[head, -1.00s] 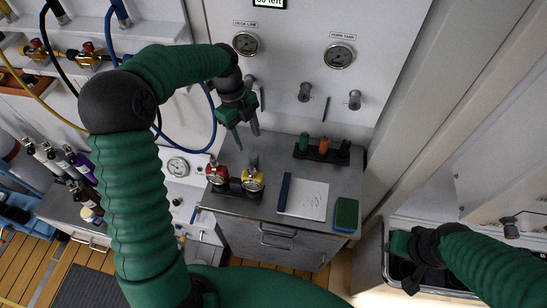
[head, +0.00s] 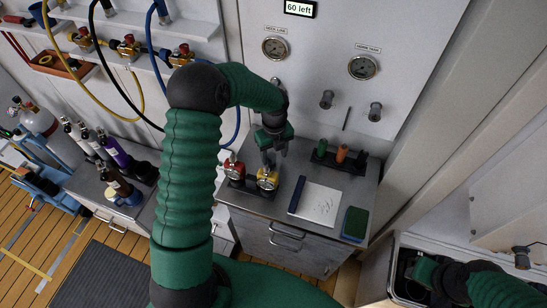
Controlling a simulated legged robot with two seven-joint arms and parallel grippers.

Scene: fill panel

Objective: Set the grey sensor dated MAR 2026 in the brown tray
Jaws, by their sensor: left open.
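A brown tray (head: 55,64) with small items in it sits on the shelf at the upper left. No grey sensor with a readable date shows. A black rack (head: 338,164) on the counter holds a green piece (head: 321,148), an orange piece (head: 341,153) and a dark piece (head: 360,158); no labels can be read. My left gripper (head: 273,163) is open, pointing down just above the yellow gauge unit (head: 268,180). I cannot tell whether it touches it. My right gripper (head: 412,278) is at the lower right over a grey bin; its fingers are hard to make out.
A red gauge unit (head: 234,170) stands left of the yellow one. A notepad (head: 318,203), a blue bar (head: 297,194) and a green pad (head: 355,223) lie on the counter (head: 265,207). Bottles (head: 112,148) stand at left. Hoses hang at the upper left.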

